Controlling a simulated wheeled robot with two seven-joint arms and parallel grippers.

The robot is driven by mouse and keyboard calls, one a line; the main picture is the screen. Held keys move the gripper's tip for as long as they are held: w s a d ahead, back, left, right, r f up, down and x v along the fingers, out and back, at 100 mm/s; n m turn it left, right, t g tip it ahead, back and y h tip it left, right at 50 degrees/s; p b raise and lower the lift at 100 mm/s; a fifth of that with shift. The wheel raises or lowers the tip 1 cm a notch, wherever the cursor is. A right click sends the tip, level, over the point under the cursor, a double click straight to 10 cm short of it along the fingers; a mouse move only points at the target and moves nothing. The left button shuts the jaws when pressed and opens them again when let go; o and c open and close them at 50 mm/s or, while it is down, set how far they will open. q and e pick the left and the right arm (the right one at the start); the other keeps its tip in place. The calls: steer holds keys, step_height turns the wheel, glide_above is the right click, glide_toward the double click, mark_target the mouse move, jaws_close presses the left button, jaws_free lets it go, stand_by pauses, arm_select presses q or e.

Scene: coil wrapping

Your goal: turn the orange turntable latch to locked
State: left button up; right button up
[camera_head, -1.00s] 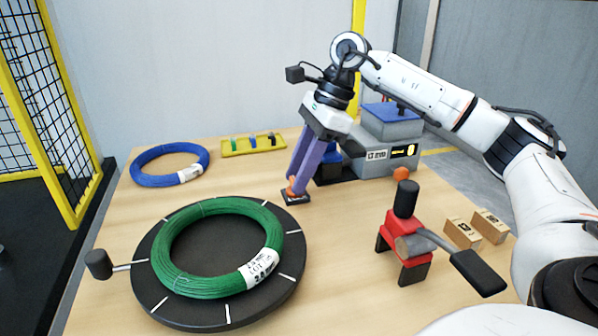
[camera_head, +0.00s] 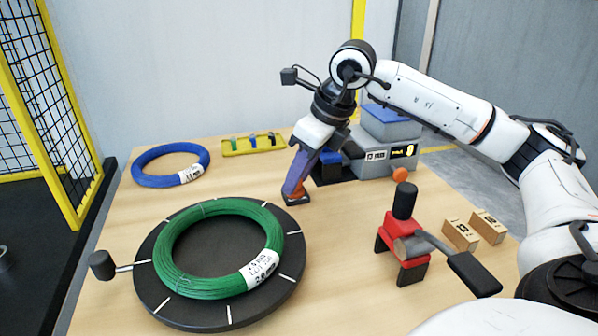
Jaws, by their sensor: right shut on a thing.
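The orange latch (camera_head: 290,197) sits on a small dark base (camera_head: 298,202) on the table, just behind the right rear edge of the black turntable (camera_head: 148,272). A green wire coil (camera_head: 172,276) with a white label lies on the turntable. My right gripper (camera_head: 293,190) reaches down from above with its purple fingers shut on the latch. The fingers hide most of the latch, so I cannot tell its exact angle. My left gripper is not in view.
A blue coil (camera_head: 141,181) and a yellow tray (camera_head: 238,152) lie at the back. A grey machine (camera_head: 376,167) stands behind my right gripper. A red clamp tool (camera_head: 391,230) and two cardboard boxes (camera_head: 461,235) stand at the right. The table's front middle is clear.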

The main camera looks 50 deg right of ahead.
steer(key=m, duration=0.2)
steer(key=m+h, duration=0.1)
steer(key=shift+a+r+m+h+p, duration=0.1)
steer(key=shift+a+m+h+p, duration=0.1)
steer(key=shift+m+h+p, duration=0.15)
steer(key=m+h+p, duration=0.1)
steer(key=m, duration=0.2)
steer(key=shift+a, duration=0.1)
steer(key=shift+m+h, duration=0.35)
steer(key=shift+m, duration=0.6)
steer(key=o, duration=1)
steer(key=shift+o, duration=0.2)
